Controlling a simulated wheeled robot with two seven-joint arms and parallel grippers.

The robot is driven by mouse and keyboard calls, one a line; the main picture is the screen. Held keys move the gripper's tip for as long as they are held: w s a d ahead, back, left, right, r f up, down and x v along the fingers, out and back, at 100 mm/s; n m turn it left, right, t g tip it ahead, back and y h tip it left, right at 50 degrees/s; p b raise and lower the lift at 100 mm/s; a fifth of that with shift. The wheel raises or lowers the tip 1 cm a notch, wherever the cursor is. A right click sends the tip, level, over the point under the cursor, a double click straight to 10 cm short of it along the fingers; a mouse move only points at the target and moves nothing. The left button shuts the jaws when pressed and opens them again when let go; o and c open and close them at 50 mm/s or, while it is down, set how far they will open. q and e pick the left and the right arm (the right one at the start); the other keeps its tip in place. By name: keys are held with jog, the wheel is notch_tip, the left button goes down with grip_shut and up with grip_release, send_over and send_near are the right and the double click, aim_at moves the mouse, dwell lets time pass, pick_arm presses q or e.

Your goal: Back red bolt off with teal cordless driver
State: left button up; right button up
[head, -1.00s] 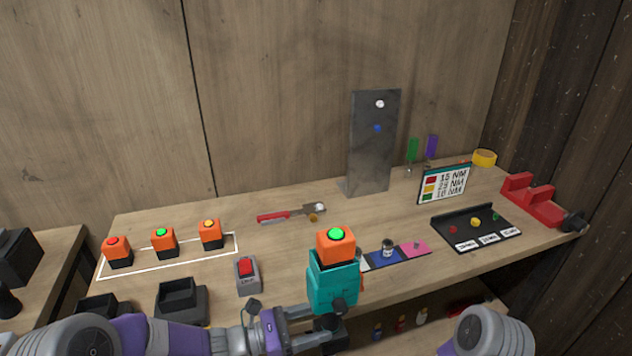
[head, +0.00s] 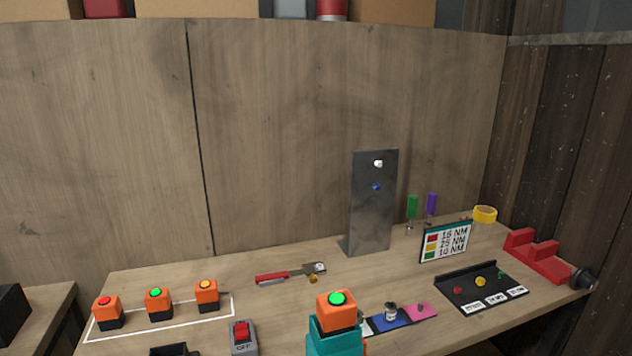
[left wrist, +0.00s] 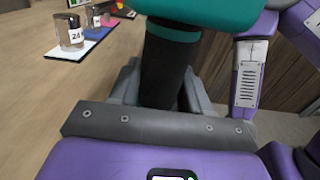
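The teal cordless driver (head: 335,342) carries an orange battery (head: 336,312) with a lit green button, at the bottom centre of the head view. In the left wrist view the driver (left wrist: 165,65) shows a black handle under its teal body. My left gripper (left wrist: 160,98) is shut around that handle. The driver's bit is not visible. A grey upright metal plate (head: 366,215) bears a white bolt head (head: 378,163) and a blue one (head: 376,187). I see no red bolt on the plate. A small red piece (head: 457,290) sits in a black labelled tray (head: 462,306). My right gripper is out of view.
Orange batteries (head: 207,291) stand in a white outline at left.

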aim_at(334, 349)
pick_arm(q)
grip_shut()
jog(key=shift+r, duration=0.15)
jog(key=shift+r+p, duration=4.9)
jog(key=shift+r, duration=0.95)
